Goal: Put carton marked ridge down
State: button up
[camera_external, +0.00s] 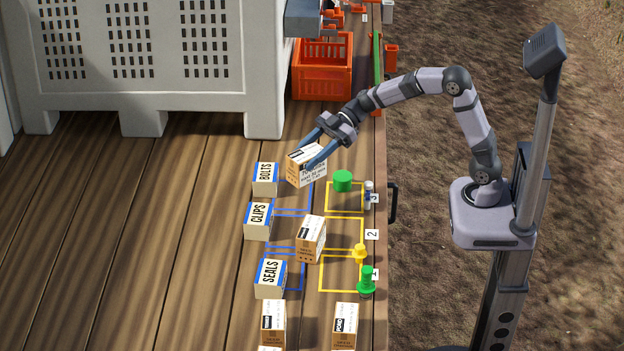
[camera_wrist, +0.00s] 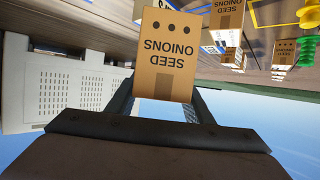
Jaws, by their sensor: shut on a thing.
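My gripper (camera_external: 309,152) is shut on a cardboard carton (camera_external: 306,168), its blue fingers on either side of it. The carton is held tilted, close to the BOLTS box and the end of the blue lines; whether it touches the deck cannot be told. In the wrist view the held carton (camera_wrist: 167,52) shows SEED ONIONS upside down and several dark dots. Its name label is too small to read, so the word ridge cannot be confirmed. Another carton (camera_external: 311,240) stands between the blue and yellow lines. Two more cartons, left (camera_external: 272,322) and right (camera_external: 345,325), stand at the front.
White boxes marked BOLTS (camera_external: 265,179), CLIPS (camera_external: 258,221) and SEALS (camera_external: 270,278) stand left. A green disc (camera_external: 342,181), yellow knob (camera_external: 360,252) and green peg (camera_external: 367,280) lie by yellow outlines. An orange crate (camera_external: 322,68) and large grey bin (camera_external: 150,60) are behind.

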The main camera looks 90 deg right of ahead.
aim_at(314, 180)
jog(key=s+f, duration=0.1)
jog(key=s+a+f, duration=0.1)
jog(key=f, duration=0.1)
jog(key=shift+s+a, duration=0.15)
jog(key=shift+n, duration=0.3)
jog(key=shift+f+p, duration=0.5)
jog(key=shift+f, duration=4.45)
jog(key=shift+f, duration=0.1)
jog(key=o, duration=1.4)
jog(key=shift+f+g, duration=0.1)
jog(key=shift+g, duration=0.2)
jog(key=shift+r, duration=0.2)
jog(key=b+v, duration=0.1)
jog(key=v, duration=0.5)
jog(key=b+v, duration=0.1)
jog(key=v, duration=0.5)
jog(key=shift+f, duration=0.2)
